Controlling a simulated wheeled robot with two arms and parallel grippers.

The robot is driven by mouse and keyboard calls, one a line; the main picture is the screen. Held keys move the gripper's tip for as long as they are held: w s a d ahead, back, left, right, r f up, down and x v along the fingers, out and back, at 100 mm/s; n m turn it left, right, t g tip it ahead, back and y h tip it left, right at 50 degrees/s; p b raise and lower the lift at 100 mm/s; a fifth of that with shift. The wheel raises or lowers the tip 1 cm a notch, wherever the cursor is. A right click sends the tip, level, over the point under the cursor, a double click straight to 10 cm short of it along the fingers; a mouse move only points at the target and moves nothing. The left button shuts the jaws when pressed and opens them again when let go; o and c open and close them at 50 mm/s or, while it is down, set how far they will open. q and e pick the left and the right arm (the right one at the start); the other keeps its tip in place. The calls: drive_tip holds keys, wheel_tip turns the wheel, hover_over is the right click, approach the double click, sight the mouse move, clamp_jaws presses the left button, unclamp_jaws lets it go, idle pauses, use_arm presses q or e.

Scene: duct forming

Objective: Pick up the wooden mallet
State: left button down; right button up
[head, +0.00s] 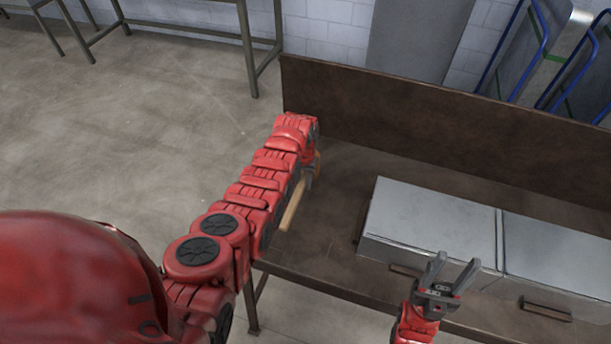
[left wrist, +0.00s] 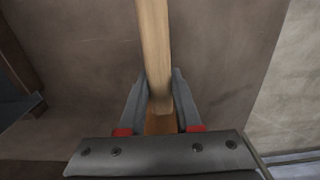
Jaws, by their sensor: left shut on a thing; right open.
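The wooden mallet (head: 293,203) is at the left end of the brown workbench, partly hidden behind my left arm in the head view. Its pale handle (left wrist: 153,45) runs up the middle of the left wrist view. My left gripper (left wrist: 160,88) is shut on the mallet, with one grey finger on each side of the wood. In the head view the left gripper (head: 312,176) is mostly hidden by its own arm. My right gripper (head: 455,270) is open and empty, in front of the grey metal drawer box (head: 435,222).
The workbench (head: 345,165) has a raised brown back panel (head: 420,120). A second grey box (head: 560,250) stands at the right of the first, and both have handles on the front. The bench's left edge is close to the mallet. Blue-framed carts (head: 535,50) stand behind.

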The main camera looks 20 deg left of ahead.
sight(305, 185)
use_arm(q)
drive_tip(key=shift+r, duration=0.1)
drive_tip(key=shift+w+r+b, duration=0.1)
drive_tip(key=shift+r+b, duration=0.3)
drive_tip(key=shift+r, duration=0.2)
drive_tip(key=shift+d+r+b, duration=0.1)
drive_tip(key=shift+r+b, duration=0.65)
drive_tip(key=shift+r, duration=0.2)
drive_tip(key=shift+s+d, duration=0.25)
drive_tip(key=shift+s, duration=0.3)
drive_tip(key=shift+s+d, duration=0.25)
drive_tip(key=shift+s, duration=0.25)
drive_tip(key=s+d+r+p, duration=0.1)
drive_tip(key=s+d+p, duration=0.2)
drive_tip(key=s, duration=0.3)
drive_tip(key=s+d+p, duration=0.3)
drive_tip(key=s+p, duration=0.2)
drive_tip(key=s, duration=0.1)
drive_tip(key=shift+d+r, duration=0.35)
drive_tip(key=shift+r, duration=0.05)
